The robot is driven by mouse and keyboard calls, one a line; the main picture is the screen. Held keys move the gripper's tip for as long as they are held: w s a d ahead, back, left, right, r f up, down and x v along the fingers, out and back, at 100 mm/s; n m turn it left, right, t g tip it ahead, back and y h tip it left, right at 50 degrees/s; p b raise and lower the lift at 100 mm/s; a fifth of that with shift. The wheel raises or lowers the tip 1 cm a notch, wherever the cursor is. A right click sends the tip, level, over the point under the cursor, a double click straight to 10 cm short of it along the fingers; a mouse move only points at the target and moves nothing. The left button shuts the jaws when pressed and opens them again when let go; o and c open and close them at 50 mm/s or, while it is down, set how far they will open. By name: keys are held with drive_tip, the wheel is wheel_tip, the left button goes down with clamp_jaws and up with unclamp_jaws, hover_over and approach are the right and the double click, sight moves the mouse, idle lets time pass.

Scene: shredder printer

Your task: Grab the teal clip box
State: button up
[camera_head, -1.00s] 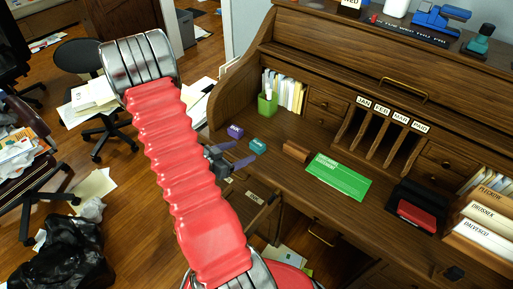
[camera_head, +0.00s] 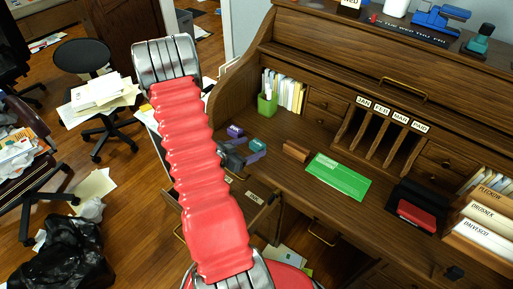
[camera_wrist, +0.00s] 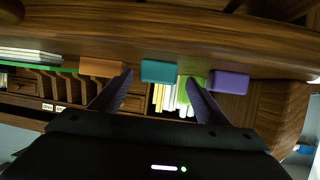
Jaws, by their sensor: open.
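The teal clip box (camera_head: 257,145) is a small block on the desk top (camera_head: 279,170), left of the brown block. In the wrist view the teal clip box (camera_wrist: 159,71) lies just beyond and between the two fingertips. My gripper (camera_head: 252,151) is at the desk's left front part, with its fingers close to the box. The wrist view shows my gripper (camera_wrist: 158,78) open, with its two dark purple fingers spread and nothing held between them. I cannot tell whether a finger touches the box.
A purple box (camera_head: 235,131) stands left of the teal box, and a brown block (camera_head: 296,151) right of it. A green pen holder (camera_head: 267,103) stands behind. A green paper (camera_head: 338,177) lies to the right. A drawer (camera_head: 248,204) is open below.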

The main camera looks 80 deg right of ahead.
sight(253, 146)
drive_tip(key=shift+x, duration=1.95)
drive_tip(key=shift+r, duration=0.1)
drive_tip(key=c, duration=1.1)
drive_tip(key=shift+c, duration=0.2)
drive_tip(key=shift+r, duration=5)
